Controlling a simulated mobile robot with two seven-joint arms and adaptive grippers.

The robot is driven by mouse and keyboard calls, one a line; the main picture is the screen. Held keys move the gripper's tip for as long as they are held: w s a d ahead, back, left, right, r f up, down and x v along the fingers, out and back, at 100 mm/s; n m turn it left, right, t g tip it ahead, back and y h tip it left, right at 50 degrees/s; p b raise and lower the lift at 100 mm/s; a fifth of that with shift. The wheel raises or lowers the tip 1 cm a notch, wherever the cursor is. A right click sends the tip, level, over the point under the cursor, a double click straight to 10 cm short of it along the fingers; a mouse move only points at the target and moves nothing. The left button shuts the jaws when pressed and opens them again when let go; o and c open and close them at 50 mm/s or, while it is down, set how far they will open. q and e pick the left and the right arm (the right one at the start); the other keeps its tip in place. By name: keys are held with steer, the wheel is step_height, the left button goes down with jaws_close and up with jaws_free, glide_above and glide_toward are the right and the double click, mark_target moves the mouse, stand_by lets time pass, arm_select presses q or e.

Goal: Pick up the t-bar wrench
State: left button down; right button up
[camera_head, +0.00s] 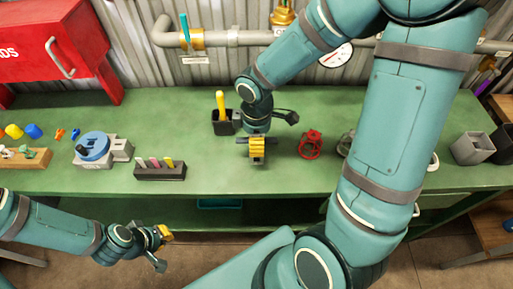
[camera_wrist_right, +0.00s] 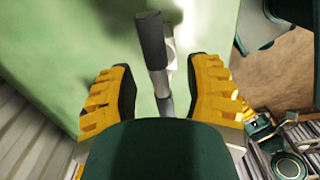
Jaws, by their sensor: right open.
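The t-bar wrench shows in the right wrist view as a dark cylindrical grip (camera_wrist_right: 151,38) with a metal bar (camera_wrist_right: 163,88) running back between my fingers. My right gripper (camera_wrist_right: 162,85) is open, with its yellow-padded fingers on either side of the wrench and a gap on both sides. In the head view my right gripper (camera_head: 257,149) is low over the green bench near its front edge. A dark bar end of the wrench (camera_head: 241,139) shows just left of it; the rest is hidden. My left gripper (camera_head: 163,248) is open and empty, in front of the bench.
A dark holder (camera_head: 222,124) with a yellow-handled tool stands just behind left of my right gripper. A red valve wheel (camera_head: 310,143) is to its right. A dark block with coloured pegs (camera_head: 160,171) and a blue round device (camera_head: 93,147) stand left. Pipes run along the wall behind.

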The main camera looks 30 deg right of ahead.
steer(key=shift+f, duration=0.25)
stand_by(0.5)
steer(key=shift+c, duration=0.4)
jaws_close()
